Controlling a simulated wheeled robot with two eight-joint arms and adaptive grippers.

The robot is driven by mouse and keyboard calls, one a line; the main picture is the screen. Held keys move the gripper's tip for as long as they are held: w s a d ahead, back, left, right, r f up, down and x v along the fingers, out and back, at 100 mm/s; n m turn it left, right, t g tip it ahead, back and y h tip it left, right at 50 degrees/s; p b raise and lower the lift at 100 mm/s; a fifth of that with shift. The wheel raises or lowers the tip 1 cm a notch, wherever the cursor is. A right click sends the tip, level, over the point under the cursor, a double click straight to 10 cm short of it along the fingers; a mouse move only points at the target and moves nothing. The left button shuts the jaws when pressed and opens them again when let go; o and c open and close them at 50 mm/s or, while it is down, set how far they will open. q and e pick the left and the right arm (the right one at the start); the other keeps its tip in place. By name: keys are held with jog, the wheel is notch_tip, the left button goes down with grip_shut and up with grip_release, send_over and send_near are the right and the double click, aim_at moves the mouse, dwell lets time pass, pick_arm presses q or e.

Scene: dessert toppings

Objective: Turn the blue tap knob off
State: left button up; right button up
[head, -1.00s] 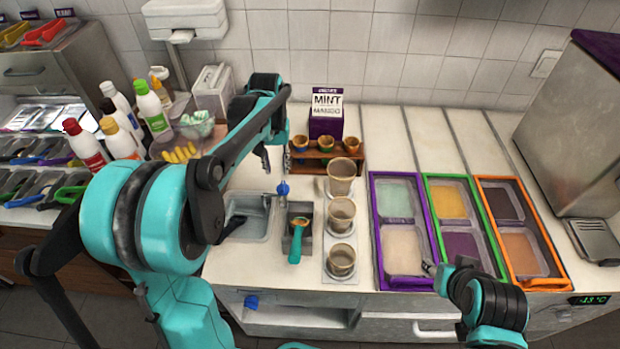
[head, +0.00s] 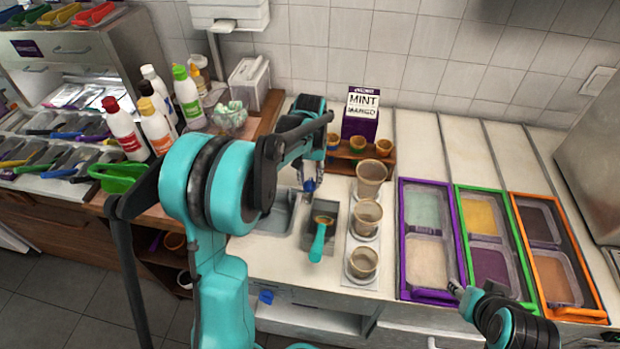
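The blue tap knob (head: 309,186) is at the back edge of the small sink (head: 277,219), in the middle of the head view. My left forearm reaches over the sink, and my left gripper (head: 303,180) points down right beside the knob. The gripper is small and dark here and overlaps the tap, so I cannot tell whether its fingers touch the knob or how far apart they are. My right gripper (head: 455,288) is low on the right, by the front corner of the purple-framed tray; its fingers are too small to read.
A holder with a teal-handled scoop (head: 318,243) and a row of brown cups (head: 367,217) stand right of the sink. A small cone rack (head: 345,163) and mint box (head: 361,113) are behind. Bottles (head: 188,98) crowd the left. Another blue knob (head: 266,297) is on the counter front.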

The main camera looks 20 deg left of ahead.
pick_arm(q)
grip_shut()
jog(key=shift+n, duration=0.4)
jog(key=n+p, duration=0.1)
jog(key=n, duration=0.4)
jog(key=shift+n, duration=0.3)
jog(key=n+p, duration=0.1)
jog(key=n, duration=1)
jog(key=shift+n+p, duration=0.3)
grip_release()
